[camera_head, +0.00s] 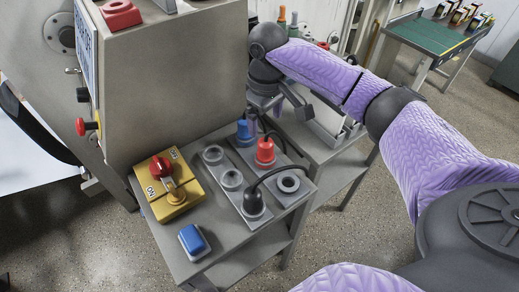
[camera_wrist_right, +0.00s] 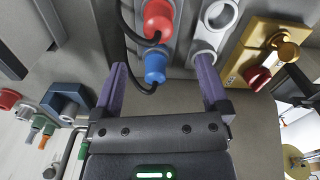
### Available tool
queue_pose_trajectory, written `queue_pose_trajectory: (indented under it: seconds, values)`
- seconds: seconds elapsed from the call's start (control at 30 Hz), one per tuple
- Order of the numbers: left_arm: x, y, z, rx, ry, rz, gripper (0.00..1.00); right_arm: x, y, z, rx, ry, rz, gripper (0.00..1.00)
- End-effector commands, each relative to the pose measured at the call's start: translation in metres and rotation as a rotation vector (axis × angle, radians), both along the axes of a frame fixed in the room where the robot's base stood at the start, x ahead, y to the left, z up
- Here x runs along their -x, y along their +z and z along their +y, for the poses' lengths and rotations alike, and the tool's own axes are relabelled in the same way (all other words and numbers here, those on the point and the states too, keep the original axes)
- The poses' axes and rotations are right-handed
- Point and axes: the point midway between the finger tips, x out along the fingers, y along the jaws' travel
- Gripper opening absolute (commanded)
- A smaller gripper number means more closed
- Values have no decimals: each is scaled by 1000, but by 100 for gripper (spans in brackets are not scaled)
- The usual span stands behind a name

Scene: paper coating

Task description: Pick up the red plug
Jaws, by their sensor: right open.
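The red plug (camera_head: 265,152) stands upright in a socket on the small grey table, with a dark cable; it also shows near the top of the right wrist view (camera_wrist_right: 157,18). The blue plug (camera_head: 245,131) sits just behind it and lies between my fingers in the wrist view (camera_wrist_right: 155,66). My right gripper (camera_head: 278,106) is open and empty, above and behind the two plugs. Its two purple fingers (camera_wrist_right: 161,62) are spread wide, and the red plug is beyond the fingertips. My left gripper is not in view.
A black plug (camera_head: 253,203) with a looping cable sits in front of the red one, among grey sockets (camera_head: 232,180). A yellow switch box (camera_head: 168,188) and a blue-topped block (camera_head: 194,240) are at left. A large grey machine (camera_head: 175,75) stands close on the left.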

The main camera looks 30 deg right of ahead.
Motion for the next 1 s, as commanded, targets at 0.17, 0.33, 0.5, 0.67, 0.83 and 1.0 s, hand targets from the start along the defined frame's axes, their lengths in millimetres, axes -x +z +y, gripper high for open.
queue_pose_trajectory:
  seconds: [0.17, 0.33, 0.5, 0.67, 0.83, 1.0]
  values:
    - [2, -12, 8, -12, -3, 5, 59, 0, -34, 0, 1, -1, 3, 96]
    - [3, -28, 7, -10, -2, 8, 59, -2, -69, -2, 1, -1, 3, 96]
    - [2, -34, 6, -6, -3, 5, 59, -2, -89, -2, 2, 1, 2, 96]
    - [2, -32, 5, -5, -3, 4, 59, -3, -89, -2, 2, 1, -1, 96]
    - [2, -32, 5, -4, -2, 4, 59, -3, -88, -3, 2, 0, -1, 70]
    - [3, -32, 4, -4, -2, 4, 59, -3, -88, -3, 2, 0, -1, 34]
